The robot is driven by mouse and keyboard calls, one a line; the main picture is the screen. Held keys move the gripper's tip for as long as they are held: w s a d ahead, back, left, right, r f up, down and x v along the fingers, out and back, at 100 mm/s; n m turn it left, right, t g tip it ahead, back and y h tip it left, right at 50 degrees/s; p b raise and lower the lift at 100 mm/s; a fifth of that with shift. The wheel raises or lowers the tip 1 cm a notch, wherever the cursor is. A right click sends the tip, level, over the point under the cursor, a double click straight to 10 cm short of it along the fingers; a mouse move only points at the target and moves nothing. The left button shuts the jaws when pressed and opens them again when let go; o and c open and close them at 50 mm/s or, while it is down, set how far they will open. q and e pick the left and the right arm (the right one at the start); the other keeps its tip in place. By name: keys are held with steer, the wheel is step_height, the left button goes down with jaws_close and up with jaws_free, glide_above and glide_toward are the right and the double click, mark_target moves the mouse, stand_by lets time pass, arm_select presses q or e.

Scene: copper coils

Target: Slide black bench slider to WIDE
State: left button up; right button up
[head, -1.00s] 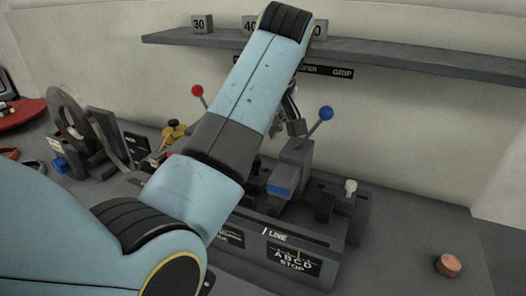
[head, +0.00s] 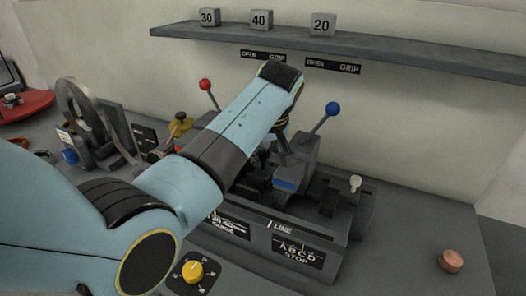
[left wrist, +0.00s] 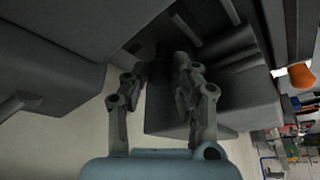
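My left gripper (head: 284,158) is low over the dark bench fixture (head: 345,228), mostly behind my own arm in the head view. In the left wrist view its two fingers (left wrist: 160,64) stand apart, with dark grey blocks around and beyond them and nothing visibly held between them. I cannot tell whether they touch the fixture. A black block (head: 322,190) sits on the fixture right of the gripper; I cannot tell whether it is the slider. No WIDE mark is readable. A label plate (head: 230,224) on the front is partly hidden by my arm. My right gripper is not in view.
A blue-knobbed lever (head: 332,108) and a red-knobbed lever (head: 205,85) rise beside my arm. A white knob (head: 355,183) stands to the right. A yellow dial (head: 192,271) is in front. A copper piece (head: 451,261) lies on clear bench at right. A shelf (head: 400,53) runs behind.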

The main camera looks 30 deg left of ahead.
arm_select(q)
jaws_close()
steer(key=shift+w+b, duration=0.3)
steer(key=shift+w, duration=0.85)
steer(key=shift+r, duration=0.1)
steer(key=shift+o, duration=1.1)
jaws_free()
steer(key=shift+w, duration=0.15)
